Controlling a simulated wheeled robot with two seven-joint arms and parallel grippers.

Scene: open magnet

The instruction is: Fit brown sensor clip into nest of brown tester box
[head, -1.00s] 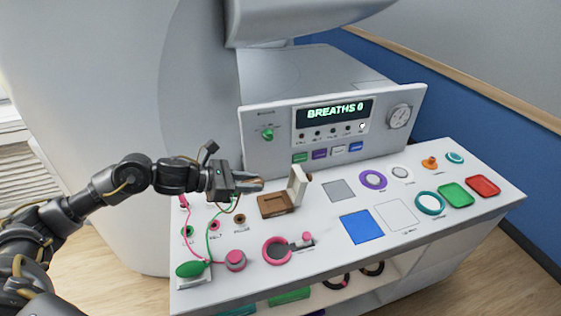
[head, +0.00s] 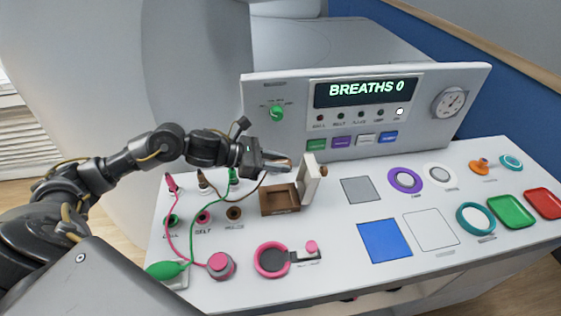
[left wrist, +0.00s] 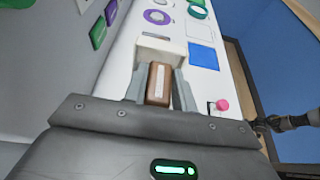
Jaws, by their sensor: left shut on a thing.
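The brown sensor clip (left wrist: 158,84) is held between the fingers of my left gripper (left wrist: 159,88), which is shut on it. In the head view my left gripper (head: 277,162) is above and behind the brown tester box (head: 279,199), left of its raised pale lid (head: 311,180). The clip is hard to make out there between the fingers. The box stands open with its dark brown nest facing up, and no clip shows in it. In the left wrist view the pale lid (left wrist: 160,47) stands just beyond the clip. A dark arm at the right edge there looks like my right one; its fingers are unclear.
Pink and green cords cross the table left of the box, by several sockets (head: 233,213). A pink ring (head: 271,260) lies in front. A grey square (head: 360,190) and blue square (head: 385,240) lie right. The display console (head: 367,110) rises behind.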

